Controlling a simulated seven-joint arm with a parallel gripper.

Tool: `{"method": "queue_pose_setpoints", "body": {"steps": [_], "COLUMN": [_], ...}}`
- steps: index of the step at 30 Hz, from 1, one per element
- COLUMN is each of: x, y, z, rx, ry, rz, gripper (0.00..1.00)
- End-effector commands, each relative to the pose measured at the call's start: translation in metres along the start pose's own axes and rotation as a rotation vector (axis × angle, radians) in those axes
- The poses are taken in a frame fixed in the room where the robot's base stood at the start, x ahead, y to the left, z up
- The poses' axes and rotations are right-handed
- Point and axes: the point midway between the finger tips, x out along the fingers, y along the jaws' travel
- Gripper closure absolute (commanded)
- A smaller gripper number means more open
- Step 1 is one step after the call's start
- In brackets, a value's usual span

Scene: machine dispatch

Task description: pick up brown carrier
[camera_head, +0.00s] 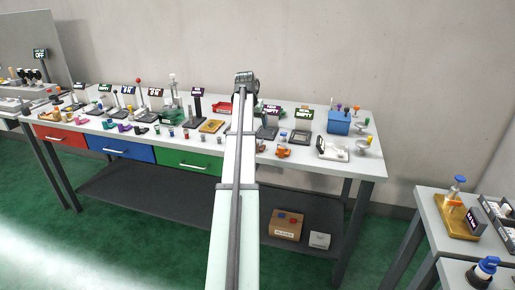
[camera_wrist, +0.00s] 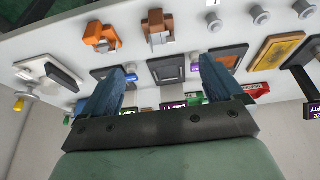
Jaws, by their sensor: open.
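The brown carrier (camera_wrist: 157,30) is a small brown block with upright sides. In the wrist view it is near the top edge, on the grey table top. In the head view only a small brown part (camera_head: 261,148) shows, just right of my arm. My gripper (camera_wrist: 162,80) is open and empty, its two blue fingers spread wide above the table. The carrier lies beyond the fingertips in the wrist view, roughly between their lines and not touched. My gripper's fingers are hidden in the head view behind my arm's end.
An orange carrier (camera_wrist: 100,37) stands beside the brown one. A dark square fixture (camera_wrist: 167,70) lies between the fingers. Grey round pegs (camera_wrist: 261,16) and a yellow tray (camera_wrist: 275,53) are to one side, a white device (camera_wrist: 45,75) to the other. A blue bin (camera_head: 339,123) stands farther right.

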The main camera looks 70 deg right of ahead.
Motion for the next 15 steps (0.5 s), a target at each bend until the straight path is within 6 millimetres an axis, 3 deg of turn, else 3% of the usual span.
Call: {"method": "queue_pose_setpoints", "body": {"steps": [5,15], "x": [0.015,0.071], "y": [0.000,0.000], "z": [0.001,0.001], "rx": [0.024,0.022], "ry": [-0.003,-0.002], "rz": [0.000,-0.001], "gripper": [0.06,0.06]}}
